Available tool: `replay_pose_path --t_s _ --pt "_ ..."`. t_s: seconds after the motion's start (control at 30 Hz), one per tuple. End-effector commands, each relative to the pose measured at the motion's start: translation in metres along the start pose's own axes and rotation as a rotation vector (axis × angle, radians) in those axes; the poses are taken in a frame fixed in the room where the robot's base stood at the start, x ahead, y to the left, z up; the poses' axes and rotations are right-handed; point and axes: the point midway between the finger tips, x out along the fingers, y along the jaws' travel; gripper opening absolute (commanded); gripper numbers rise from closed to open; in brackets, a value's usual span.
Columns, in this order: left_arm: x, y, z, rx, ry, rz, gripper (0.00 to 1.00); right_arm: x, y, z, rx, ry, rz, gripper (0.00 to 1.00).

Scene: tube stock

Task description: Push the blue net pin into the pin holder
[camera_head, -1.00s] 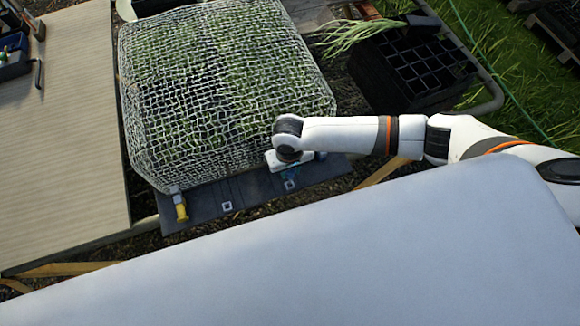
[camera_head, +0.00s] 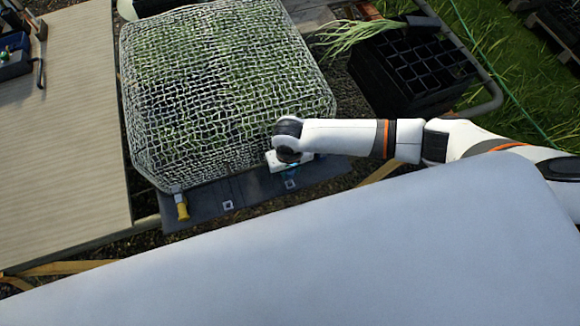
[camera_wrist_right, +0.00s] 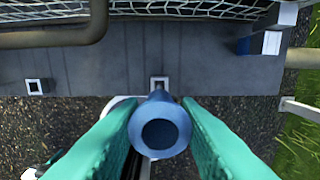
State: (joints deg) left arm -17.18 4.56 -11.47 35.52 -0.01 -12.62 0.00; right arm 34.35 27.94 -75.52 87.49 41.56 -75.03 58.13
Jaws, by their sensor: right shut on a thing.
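The blue net pin (camera_wrist_right: 160,130) shows end-on in the right wrist view, its round hollow-looking head toward the camera. My right gripper (camera_wrist_right: 160,108) is shut on it, with a teal finger on each side. The pin's far end lines up with a white-rimmed square pin holder (camera_wrist_right: 159,82) on the dark strip; I cannot tell whether the tip is inside it. In the head view my right gripper (camera_head: 290,171) is over the strip at the net's near edge, and its wrist hides most of the pin. My left gripper is not in view.
The netted bed (camera_head: 225,90) lies behind the dark strip (camera_head: 255,190). Another square holder (camera_head: 228,205) and a yellow pin (camera_head: 182,208) are to the left. A blue block (camera_wrist_right: 245,46) shows at upper right in the wrist view. A black cell tray (camera_head: 425,65) stands behind my arm.

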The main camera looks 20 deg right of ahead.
Motion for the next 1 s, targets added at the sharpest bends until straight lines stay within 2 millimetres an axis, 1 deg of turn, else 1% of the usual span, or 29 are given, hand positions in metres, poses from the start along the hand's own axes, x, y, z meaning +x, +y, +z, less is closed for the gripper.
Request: replay_pose_path --t_s 0.47,1.0 --pt "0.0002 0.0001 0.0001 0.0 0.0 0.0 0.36 0.0012 -0.0002 -0.0002 0.0 0.001 0.0 0.14" --pt "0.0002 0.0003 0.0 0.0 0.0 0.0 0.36 0.0095 -0.0006 -0.0004 0.0 0.001 0.0 0.14"
